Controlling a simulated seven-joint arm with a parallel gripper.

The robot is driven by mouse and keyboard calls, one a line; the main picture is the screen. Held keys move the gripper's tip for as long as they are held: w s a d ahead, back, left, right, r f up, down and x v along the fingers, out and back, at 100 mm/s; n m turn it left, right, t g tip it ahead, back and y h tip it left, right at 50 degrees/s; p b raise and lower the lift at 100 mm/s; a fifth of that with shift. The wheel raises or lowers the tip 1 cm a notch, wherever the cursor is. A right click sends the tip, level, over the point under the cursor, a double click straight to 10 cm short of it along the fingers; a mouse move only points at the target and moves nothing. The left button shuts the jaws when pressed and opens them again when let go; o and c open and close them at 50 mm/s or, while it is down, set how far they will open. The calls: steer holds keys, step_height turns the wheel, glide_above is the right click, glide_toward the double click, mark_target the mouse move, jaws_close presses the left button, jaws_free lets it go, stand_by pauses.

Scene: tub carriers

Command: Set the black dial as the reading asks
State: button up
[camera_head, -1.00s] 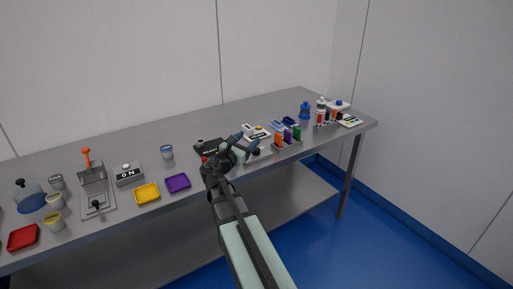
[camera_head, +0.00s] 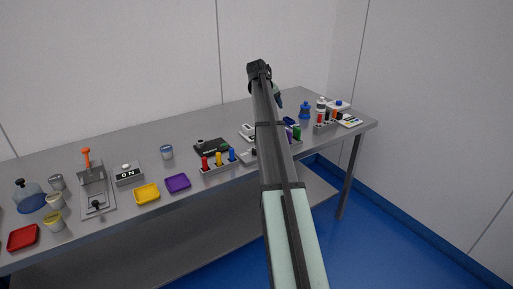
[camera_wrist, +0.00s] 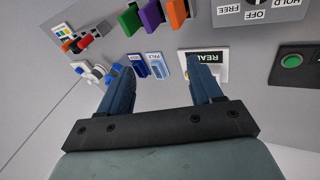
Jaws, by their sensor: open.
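The black dial (camera_wrist: 256,4) is at the top edge of the wrist view, cut off by the frame. It sits on a grey plate (camera_wrist: 282,22) lettered FREE, OFF and HOLD; I cannot tell where its pointer stands. In the head view my arm mostly covers it. A white panel with a black frame (camera_wrist: 219,68) shows letters starting REA, partly hidden by my right finger. My gripper (camera_wrist: 157,67) is open and empty above the table, its dark blue fingers apart. In the head view the gripper (camera_head: 278,99) is partly behind my arm.
Blue pieces (camera_wrist: 155,66), one lettered PALE, show between my fingers. Orange, purple and green blocks (camera_wrist: 151,13) stand in a holder. A black box with a green button (camera_wrist: 291,62) is at right. Red, yellow and blue pegs (camera_head: 219,159) stand left of my arm.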

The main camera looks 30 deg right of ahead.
steer(key=s+a+f+m+g+y, duration=0.15)
steer(key=a+m+y, duration=0.5)
steer(key=m, duration=0.65)
steer(key=shift+h, duration=0.55)
steer(key=f, duration=0.4)
steer(key=a+f, duration=0.1)
steer(key=f, duration=0.9)
steer(key=shift+w+a+f, duration=0.15)
steer(key=shift+a, duration=0.25)
steer(key=c, duration=1.1)
steer(key=shift+o, duration=0.2)
